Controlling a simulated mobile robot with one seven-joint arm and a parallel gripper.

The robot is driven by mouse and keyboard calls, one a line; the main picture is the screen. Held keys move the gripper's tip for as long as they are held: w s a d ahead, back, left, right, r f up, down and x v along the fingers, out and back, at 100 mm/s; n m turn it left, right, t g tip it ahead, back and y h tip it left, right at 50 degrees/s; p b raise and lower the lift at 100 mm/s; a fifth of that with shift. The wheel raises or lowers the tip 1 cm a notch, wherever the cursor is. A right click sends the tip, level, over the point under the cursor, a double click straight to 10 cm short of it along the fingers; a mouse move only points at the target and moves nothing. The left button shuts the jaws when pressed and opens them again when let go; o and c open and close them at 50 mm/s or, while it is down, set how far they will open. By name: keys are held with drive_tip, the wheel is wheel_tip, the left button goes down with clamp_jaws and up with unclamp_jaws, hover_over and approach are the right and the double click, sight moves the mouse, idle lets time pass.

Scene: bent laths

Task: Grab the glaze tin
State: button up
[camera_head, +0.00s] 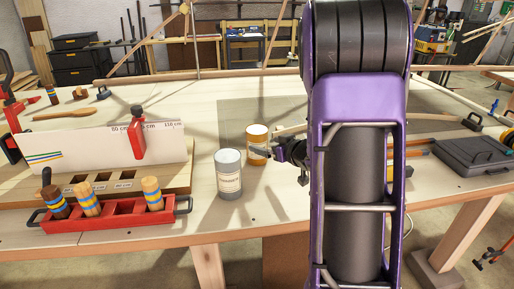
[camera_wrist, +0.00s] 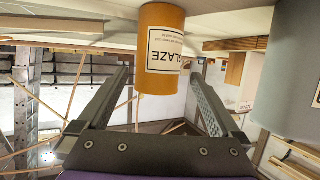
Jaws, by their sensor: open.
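The glaze tin (camera_head: 257,138) is orange with a white lid and a pale label. It stands on the workbench, behind and right of a grey tin (camera_head: 229,182). In the wrist view the glaze tin (camera_wrist: 160,20) shows at top centre, with GLAZE on its label. My gripper (camera_head: 268,152) is at the tin's right side in the head view. In the wrist view my gripper (camera_wrist: 160,72) is open, one finger on each side of the tin, with gaps visible. My arm hides the bench to the right of the tin.
The grey tin stands close by and also shows at the right edge of the wrist view (camera_wrist: 297,50). A red tray (camera_head: 108,224) with striped wooden pegs and a white board (camera_head: 85,148) stand left. A dark case (camera_head: 474,154) lies right.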

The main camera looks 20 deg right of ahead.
drive_tip(key=x, duration=0.7)
drive_tip(key=shift+w+d+f+b, duration=0.1)
drive_tip(key=shift+f+b, duration=0.1)
drive_tip(key=shift+b, duration=0.2)
drive_tip(key=shift+c, duration=0.3)
drive_tip(key=c, duration=1.4)
drive_tip(key=shift+c, duration=0.5)
drive_tip(key=shift+r, duration=0.15)
